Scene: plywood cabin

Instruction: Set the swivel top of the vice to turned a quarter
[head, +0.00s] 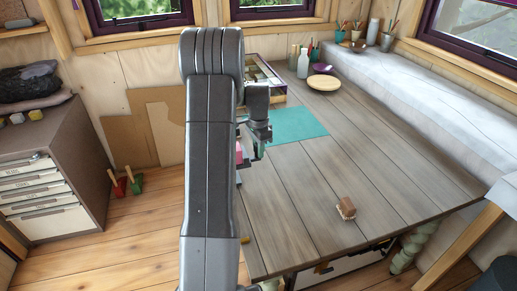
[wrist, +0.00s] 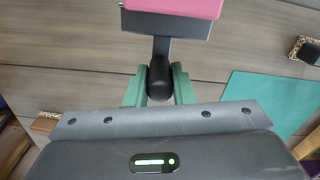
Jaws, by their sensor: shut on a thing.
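The vice is mostly hidden behind my arm in the head view, where a pink part (head: 239,152) shows at the table's left edge. In the wrist view its pink block (wrist: 175,8) is at the top edge, above a grey metal piece (wrist: 168,48) and a black rounded handle (wrist: 159,78). My gripper (wrist: 158,88) has its green fingers on either side of that handle and is shut on it. In the head view my gripper (head: 260,145) is beside the pink part. The angle of the swivel top cannot be told.
A teal mat (head: 300,127) lies on the wooden table (head: 300,190) beyond the gripper. A small wooden brush (head: 346,208) lies nearer the front right. A wooden plate (head: 323,83), bottles and pots stand at the back. The table's middle is clear. A drawer cabinet (head: 45,190) stands left.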

